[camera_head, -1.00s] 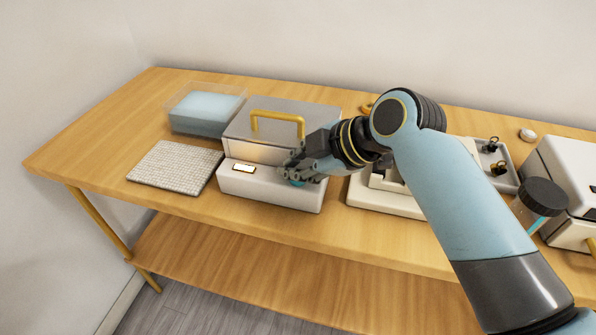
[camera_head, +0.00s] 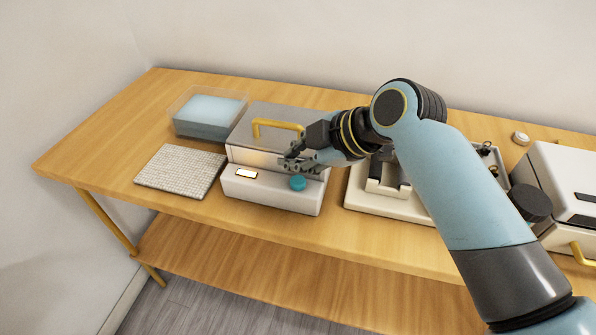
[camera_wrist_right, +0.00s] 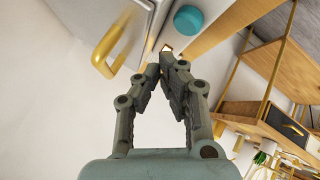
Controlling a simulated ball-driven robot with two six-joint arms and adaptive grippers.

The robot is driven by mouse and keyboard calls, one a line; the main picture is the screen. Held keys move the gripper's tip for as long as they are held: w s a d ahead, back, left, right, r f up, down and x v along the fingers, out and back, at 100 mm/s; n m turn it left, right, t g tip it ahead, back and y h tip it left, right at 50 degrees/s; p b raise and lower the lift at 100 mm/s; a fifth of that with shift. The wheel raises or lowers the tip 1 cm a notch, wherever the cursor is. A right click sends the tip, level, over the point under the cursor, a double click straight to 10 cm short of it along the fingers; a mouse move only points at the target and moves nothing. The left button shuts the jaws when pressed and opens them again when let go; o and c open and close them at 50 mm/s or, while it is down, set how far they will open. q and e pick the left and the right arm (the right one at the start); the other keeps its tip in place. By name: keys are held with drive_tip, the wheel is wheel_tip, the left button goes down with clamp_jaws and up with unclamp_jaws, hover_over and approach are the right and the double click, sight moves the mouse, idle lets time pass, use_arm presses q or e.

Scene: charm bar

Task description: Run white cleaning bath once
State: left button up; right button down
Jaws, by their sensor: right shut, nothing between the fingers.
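The white cleaning bath (camera_head: 270,193) stands on the table, with a grey lid and a yellow handle (camera_head: 277,125) on top. Its lid looks closed. Its front step carries a small lit display (camera_head: 246,174) and a round teal button (camera_head: 297,183). My right gripper (camera_head: 287,164) is shut and empty, just above and behind the teal button, apart from it as far as I can tell. In the right wrist view the shut fingertips (camera_wrist_right: 168,54) lie close to the teal button (camera_wrist_right: 188,20), and the yellow handle (camera_wrist_right: 118,40) is at left. My left gripper is not in view.
Left of the bath lie a woven light mat (camera_head: 180,171) and a clear box with a blue block (camera_head: 208,113). To the right are a white stand (camera_head: 385,185), a dark-capped jar (camera_head: 532,202) and a white machine (camera_head: 570,185). The table's front strip is clear.

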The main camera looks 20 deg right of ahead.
sight(296, 183)
drive_tip(key=shift+r+p, duration=1.25)
drive_tip(key=shift+r, duration=0.35)
drive_tip(key=shift+f, duration=0.1)
